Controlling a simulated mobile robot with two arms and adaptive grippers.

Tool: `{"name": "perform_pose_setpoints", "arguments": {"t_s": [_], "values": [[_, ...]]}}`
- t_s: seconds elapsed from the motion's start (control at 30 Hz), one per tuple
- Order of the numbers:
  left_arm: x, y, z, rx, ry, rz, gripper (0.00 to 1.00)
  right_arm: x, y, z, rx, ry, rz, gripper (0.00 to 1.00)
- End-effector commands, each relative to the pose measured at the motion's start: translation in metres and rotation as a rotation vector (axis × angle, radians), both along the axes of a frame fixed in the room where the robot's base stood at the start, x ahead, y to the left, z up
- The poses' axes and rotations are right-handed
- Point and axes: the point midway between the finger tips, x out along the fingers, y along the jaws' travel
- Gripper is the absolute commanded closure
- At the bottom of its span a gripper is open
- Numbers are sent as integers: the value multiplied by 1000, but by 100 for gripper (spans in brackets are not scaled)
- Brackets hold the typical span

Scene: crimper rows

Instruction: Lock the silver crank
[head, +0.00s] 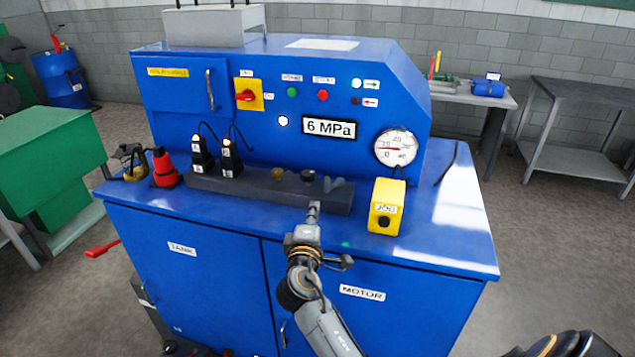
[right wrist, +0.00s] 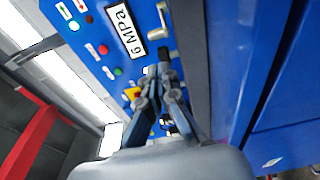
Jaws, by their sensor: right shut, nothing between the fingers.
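The silver crank (head: 334,184) is a small grey lever at the right end of a dark bar on the blue cabinet top. A black fitting (head: 307,175) and a brass fitting (head: 278,173) sit to its left on the same bar. My right gripper (head: 313,207) is shut and empty, its tips at the bar's front edge, just in front and left of the crank. In the right wrist view, the shut fingers (right wrist: 160,72) point at the bar, and a pale metal piece beyond them looks like the crank (right wrist: 160,17). My left gripper is not in view.
A yellow box with a black button (head: 386,207) stands right of the bar. Black plugs (head: 202,155) and a red object (head: 164,168) stand to the left. The upright panel behind carries a 6 MPa display (head: 329,127) and a gauge (head: 395,148). The cabinet top is clear at far right.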

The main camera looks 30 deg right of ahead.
Motion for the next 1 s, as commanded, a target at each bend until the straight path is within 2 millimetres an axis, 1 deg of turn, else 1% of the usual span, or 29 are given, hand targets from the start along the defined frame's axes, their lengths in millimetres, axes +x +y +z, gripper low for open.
{"name": "perform_pose_setpoints", "arguments": {"t_s": [0.2,0.37,0.47,0.57,0.8,1.0], "values": [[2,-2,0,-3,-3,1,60,0,1,-1,1,2,2,100],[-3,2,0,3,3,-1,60,1,0,-1,1,2,2,100],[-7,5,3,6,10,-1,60,6,-4,0,-1,3,2,100],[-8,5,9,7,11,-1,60,16,-13,2,-1,2,1,100],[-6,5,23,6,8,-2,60,50,-41,2,-3,3,1,100],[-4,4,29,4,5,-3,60,69,-58,0,-1,2,2,100]]}}
